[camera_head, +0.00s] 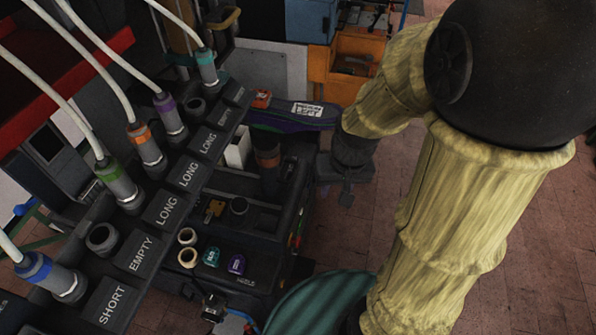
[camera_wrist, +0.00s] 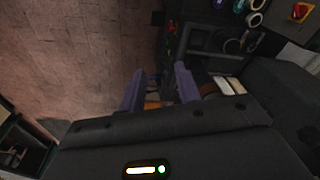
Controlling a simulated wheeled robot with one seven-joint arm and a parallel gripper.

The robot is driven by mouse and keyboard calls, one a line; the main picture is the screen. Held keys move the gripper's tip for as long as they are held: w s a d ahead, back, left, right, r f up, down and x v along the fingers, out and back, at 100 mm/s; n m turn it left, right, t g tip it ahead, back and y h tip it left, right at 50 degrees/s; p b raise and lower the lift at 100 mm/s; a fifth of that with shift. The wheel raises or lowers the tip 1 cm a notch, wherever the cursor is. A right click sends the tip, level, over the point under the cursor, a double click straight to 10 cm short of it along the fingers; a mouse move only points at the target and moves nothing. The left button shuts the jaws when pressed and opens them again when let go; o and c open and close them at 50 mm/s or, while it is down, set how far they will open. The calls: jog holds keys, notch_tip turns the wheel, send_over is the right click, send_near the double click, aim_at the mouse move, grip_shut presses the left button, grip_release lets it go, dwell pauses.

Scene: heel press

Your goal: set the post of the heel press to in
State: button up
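The heel press seems to be the dark machine (camera_head: 250,215) in the middle of the head view. A dark upright cylinder with a brown band (camera_head: 268,160) stands on it. It may be the post, but I cannot tell its setting. What looks like the same brown band (camera_wrist: 208,88) shows in the wrist view, right of my fingers. My gripper (camera_wrist: 159,70) shows two purple-grey fingers apart, with nothing clearly held between them. In the head view my dark wrist end is right of the cylinder, and the fingers cannot be made out.
A rack with plates marked LONG, SHORT and EMPTY (camera_head: 142,253) holds several cabled plugs at left. Cream rings (camera_head: 188,257) and teal and purple pieces lie on the machine's front. A red button (camera_head: 262,98) and an orange bin (camera_head: 352,65) are behind. Brick floor (camera_head: 400,180) is open at right.

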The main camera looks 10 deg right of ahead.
aim_at(294, 171)
jog(key=w+d+f+m+y+b, duration=0.1)
jog(key=w+f+y+b, duration=0.35)
jog(key=f+b, duration=0.4)
jog(key=w+d+f+m+y+b, duration=0.1)
jog(key=w+f+m+y+b, duration=0.15)
jog(key=w+f+b, duration=0.55)
jog(key=w+d+f+t+y+b, duration=0.5)
jog(key=w+d+f+y+b, duration=0.1)
jog(key=d+b, duration=0.1)
jog(key=shift+w+d+m+y+b, duration=0.15)
jog(key=shift+d+m+y+b, duration=0.2)
jog(key=shift+d, duration=0.25)
jog(key=shift+f, duration=0.1)
jog(key=x, duration=1.7)
jog(key=shift+w+a+f, duration=0.15)
jog(key=shift+w, duration=0.05)
jog(key=shift+c, duration=0.2)
